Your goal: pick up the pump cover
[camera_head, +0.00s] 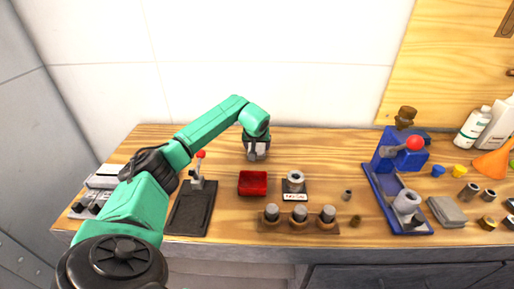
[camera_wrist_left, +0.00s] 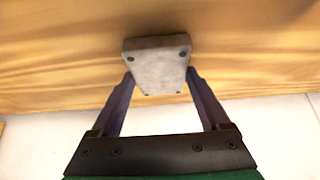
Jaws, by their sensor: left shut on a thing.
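The pump cover (camera_wrist_left: 157,58) is a pale grey, nearly square plate with small dark holes at its corners, seen in the left wrist view. My left gripper (camera_wrist_left: 160,79) is shut on it, with one dark finger against each side. In the head view my left gripper (camera_head: 257,153) points down over the back of the wooden bench, behind the red tray. The cover is small and mostly hidden by the fingers there. I cannot tell whether it touches the bench. My right gripper is not in view.
A red tray (camera_head: 253,183) stands in front of the gripper, with a grey ring part on a dark base (camera_head: 295,182) to its right. A black plate with a red-knobbed lever (camera_head: 189,208) is left. A blue press (camera_head: 400,158) stands right. The white wall is close behind.

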